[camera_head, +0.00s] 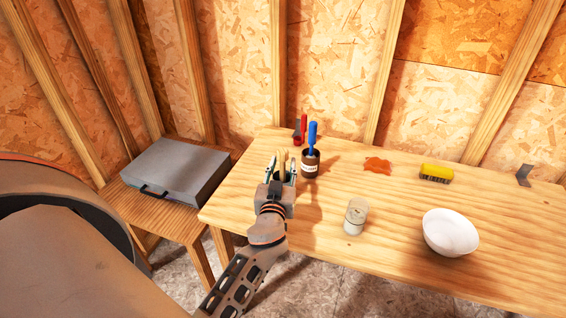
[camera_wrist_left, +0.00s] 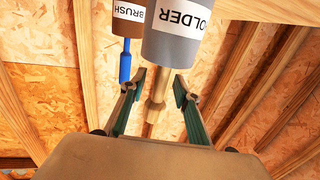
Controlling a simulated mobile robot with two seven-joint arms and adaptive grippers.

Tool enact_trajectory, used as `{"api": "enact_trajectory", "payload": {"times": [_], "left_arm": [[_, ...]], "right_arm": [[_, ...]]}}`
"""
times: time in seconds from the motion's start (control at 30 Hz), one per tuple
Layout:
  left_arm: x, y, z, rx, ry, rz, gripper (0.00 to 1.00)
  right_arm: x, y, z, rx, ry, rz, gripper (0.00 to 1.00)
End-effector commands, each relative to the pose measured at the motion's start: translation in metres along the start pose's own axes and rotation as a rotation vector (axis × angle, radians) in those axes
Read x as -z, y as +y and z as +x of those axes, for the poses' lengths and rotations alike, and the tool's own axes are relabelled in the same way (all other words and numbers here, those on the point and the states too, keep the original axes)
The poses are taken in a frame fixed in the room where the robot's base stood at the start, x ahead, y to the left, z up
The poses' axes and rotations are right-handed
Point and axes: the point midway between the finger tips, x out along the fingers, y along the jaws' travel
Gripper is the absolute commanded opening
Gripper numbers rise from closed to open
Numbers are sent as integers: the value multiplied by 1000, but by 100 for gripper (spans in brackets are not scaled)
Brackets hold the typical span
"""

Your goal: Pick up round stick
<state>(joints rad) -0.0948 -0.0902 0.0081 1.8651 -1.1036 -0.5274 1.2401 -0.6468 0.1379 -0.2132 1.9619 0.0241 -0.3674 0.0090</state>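A light wooden round stick (camera_head: 282,156) stands up at the back left of the table, between the fingers of my left gripper (camera_head: 281,172). In the left wrist view, which looks upside down, the stick (camera_wrist_left: 156,98) comes out of a grey holder (camera_wrist_left: 178,45) labelled "HOLDER". My left gripper (camera_wrist_left: 160,84) is open, with one finger on each side of the stick and gaps visible. In the head view the gripper hides the grey holder, and I cannot tell whether more than one stick stands there. My right gripper is not in view.
A brown brush jar (camera_head: 310,168) with a blue-handled brush (camera_head: 312,134) stands close to the right of the gripper. A red-handled item (camera_head: 304,126) is behind. A glass jar (camera_head: 356,217), white bowl (camera_head: 451,233), yellow sponge (camera_head: 437,173) and orange cloth (camera_head: 377,165) lie farther right.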

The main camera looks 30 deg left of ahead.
Motion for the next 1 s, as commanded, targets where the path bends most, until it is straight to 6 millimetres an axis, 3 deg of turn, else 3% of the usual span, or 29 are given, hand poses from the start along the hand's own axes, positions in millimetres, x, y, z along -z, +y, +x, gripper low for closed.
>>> {"api": "enact_trajectory", "payload": {"times": [0.23,0.37,0.77,1.0], "left_arm": [[0,0,0,0,0,0,31],[0,0,0,0,0,0,0],[2,0,0,0,1,0,0],[22,0,0,1,2,-3,0]], "right_arm": [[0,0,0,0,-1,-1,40],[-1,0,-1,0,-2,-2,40],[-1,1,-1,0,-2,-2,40],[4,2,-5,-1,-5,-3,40]]}}
